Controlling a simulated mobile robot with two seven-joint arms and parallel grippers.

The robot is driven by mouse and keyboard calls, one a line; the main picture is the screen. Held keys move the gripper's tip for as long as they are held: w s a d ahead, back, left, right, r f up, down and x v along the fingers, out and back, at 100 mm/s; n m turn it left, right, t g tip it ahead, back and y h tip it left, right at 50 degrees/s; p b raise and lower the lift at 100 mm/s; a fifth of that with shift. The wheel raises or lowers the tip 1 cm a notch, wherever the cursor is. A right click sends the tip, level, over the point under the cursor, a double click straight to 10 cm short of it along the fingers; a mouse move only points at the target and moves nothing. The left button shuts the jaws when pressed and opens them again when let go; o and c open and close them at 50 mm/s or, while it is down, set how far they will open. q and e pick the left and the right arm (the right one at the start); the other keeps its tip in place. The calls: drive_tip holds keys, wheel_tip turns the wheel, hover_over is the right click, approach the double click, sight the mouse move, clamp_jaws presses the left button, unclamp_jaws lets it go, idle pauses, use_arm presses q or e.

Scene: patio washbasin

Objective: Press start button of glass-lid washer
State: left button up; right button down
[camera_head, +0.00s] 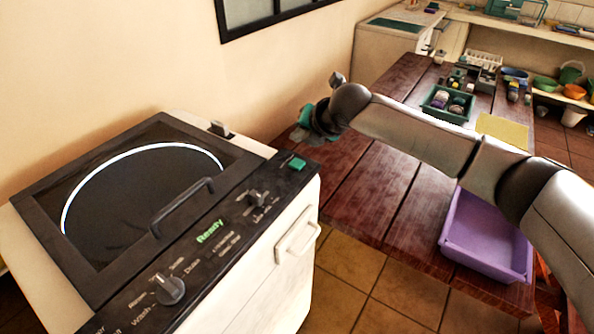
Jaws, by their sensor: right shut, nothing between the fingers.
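The glass-lid washer (240,235) stands at the left, white with a dark top. Its dark-framed glass lid (140,200) lies shut, with a bar handle. A green button (298,163) sits at the far right end of the black control panel. The panel display (210,231) glows green with "Ready". My right arm reaches in from the right. My right gripper (305,135), grey with teal parts, is shut and empty beyond the green button, apart from it in the picture. Its fingertips are hard to make out. My left gripper is not in view.
The panel also has two knobs, one at the front (169,289) and one nearer the button (258,198). A wooden table (350,185) stands right of the washer, bearing a purple tray (480,262) and a green tray (447,117). A tiled floor gap (345,265) lies in front.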

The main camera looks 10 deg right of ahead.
sight(299, 166)
wheel_tip(299, 166, down, 4)
drive_tip(key=b, duration=0.2)
drive_tip(key=shift+r+b, duration=0.2)
drive_tip(key=shift+b, duration=0.15)
drive_tip(key=shift+f, duration=0.65)
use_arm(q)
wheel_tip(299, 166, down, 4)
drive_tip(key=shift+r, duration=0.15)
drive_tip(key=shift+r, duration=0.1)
use_arm(e)
drive_tip(key=shift+f, duration=0.1)
idle(0.6)
drive_tip(key=shift+f, duration=0.25)
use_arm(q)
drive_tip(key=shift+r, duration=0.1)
